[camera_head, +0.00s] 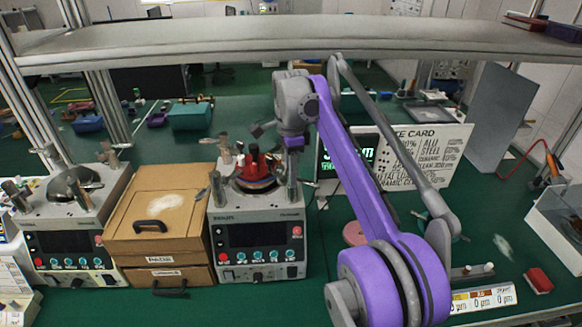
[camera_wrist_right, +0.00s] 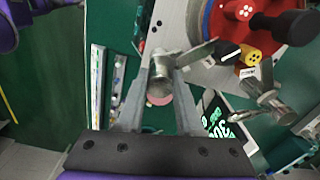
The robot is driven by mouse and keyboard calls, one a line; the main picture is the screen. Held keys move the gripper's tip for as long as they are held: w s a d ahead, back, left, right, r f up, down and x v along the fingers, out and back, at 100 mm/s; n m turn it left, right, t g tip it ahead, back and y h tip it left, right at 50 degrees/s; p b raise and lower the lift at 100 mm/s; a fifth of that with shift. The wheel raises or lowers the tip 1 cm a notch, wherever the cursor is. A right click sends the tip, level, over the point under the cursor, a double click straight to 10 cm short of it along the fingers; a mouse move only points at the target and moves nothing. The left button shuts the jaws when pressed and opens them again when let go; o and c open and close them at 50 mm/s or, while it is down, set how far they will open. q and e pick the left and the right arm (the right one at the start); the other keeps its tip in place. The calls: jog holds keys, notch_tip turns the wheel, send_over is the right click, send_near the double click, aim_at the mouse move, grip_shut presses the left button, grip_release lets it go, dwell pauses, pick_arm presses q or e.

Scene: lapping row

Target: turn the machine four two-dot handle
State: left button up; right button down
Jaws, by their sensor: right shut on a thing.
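The grey lapping machine (camera_head: 258,262) stands on the green bench in the head view, with a red top part (camera_head: 252,166). My right gripper (camera_head: 291,183) points down at the machine's right edge. In the right wrist view its two fingers close on a round metal handle (camera_wrist_right: 164,63) with a flat lever (camera_wrist_right: 198,52). No dots are readable on that handle. My left gripper is not in view.
A cardboard box (camera_head: 158,212) stands left of the machine, and a similar machine (camera_head: 75,240) is further left. A dark screen with green text (camera_head: 346,157) and a rate card (camera_head: 428,150) stand behind at right. A shelf (camera_head: 240,48) crosses above. A red block (camera_head: 538,280) lies at right.

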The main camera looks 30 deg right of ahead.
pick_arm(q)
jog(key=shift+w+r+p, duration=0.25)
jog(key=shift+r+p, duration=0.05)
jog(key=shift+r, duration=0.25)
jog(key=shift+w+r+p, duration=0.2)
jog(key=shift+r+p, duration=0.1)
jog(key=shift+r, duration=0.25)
pick_arm(e)
jog(key=m, duration=0.4)
jog(key=shift+r+m, duration=0.1)
jog(key=shift+m, duration=0.3)
jog(key=c, duration=0.6)
grip_release()
jog(key=shift+o, duration=0.2)
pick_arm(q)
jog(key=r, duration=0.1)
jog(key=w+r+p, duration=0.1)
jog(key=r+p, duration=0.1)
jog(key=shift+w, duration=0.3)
pick_arm(e)
notch_tip(320, 180, up, 11)
